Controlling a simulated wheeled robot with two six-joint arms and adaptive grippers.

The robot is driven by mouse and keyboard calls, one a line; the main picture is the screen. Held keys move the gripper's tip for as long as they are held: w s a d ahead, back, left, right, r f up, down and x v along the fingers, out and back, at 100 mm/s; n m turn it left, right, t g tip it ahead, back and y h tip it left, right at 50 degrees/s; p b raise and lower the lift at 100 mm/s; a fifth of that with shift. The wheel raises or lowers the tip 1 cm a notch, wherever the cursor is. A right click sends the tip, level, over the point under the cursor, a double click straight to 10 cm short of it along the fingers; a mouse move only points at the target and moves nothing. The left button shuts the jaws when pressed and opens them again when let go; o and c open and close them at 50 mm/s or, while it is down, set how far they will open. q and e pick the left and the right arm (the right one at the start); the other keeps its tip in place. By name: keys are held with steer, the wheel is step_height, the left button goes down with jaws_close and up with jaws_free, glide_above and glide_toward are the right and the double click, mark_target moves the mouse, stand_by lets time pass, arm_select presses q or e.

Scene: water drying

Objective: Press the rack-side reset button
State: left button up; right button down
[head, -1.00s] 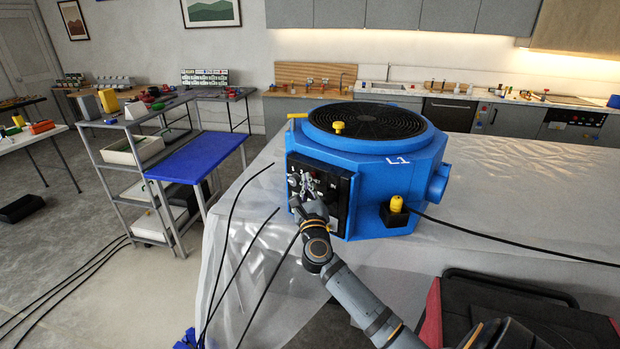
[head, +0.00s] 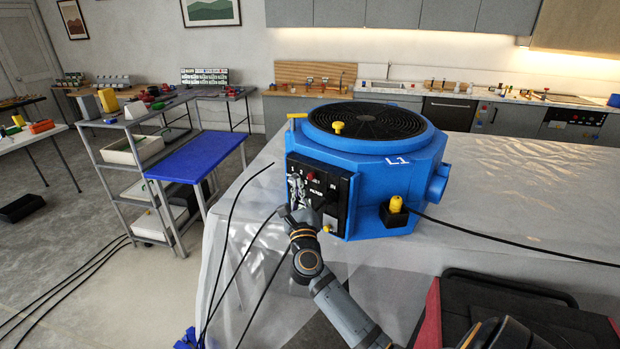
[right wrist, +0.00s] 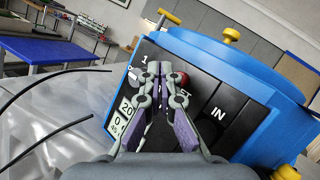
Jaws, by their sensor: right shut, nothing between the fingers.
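A blue machine (head: 405,175) marked L1, with a round black grille on top, stands on the covered table. Its black control panel (head: 338,200) faces my right arm and carries the marks 1, 2, 3, FILTER and IN. A small red button (head: 310,176) shows on the panel; in the right wrist view the red button (right wrist: 183,78) is partly hidden behind the fingers. My right gripper (head: 295,182) is shut and empty, with its tips in front of the panel's left part. I cannot tell whether they touch it. My left gripper is out of view.
A grey rack (head: 105,165) with white bins and a blue-topped stand (head: 195,155) are at the left. Black cables (head: 228,240) hang by the table's left edge. A yellow-capped fitting (head: 396,205) sticks out at the machine's front.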

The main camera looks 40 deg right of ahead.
steer(key=a, duration=0.3)
steer(key=shift+s, duration=0.4)
stand_by(0.5)
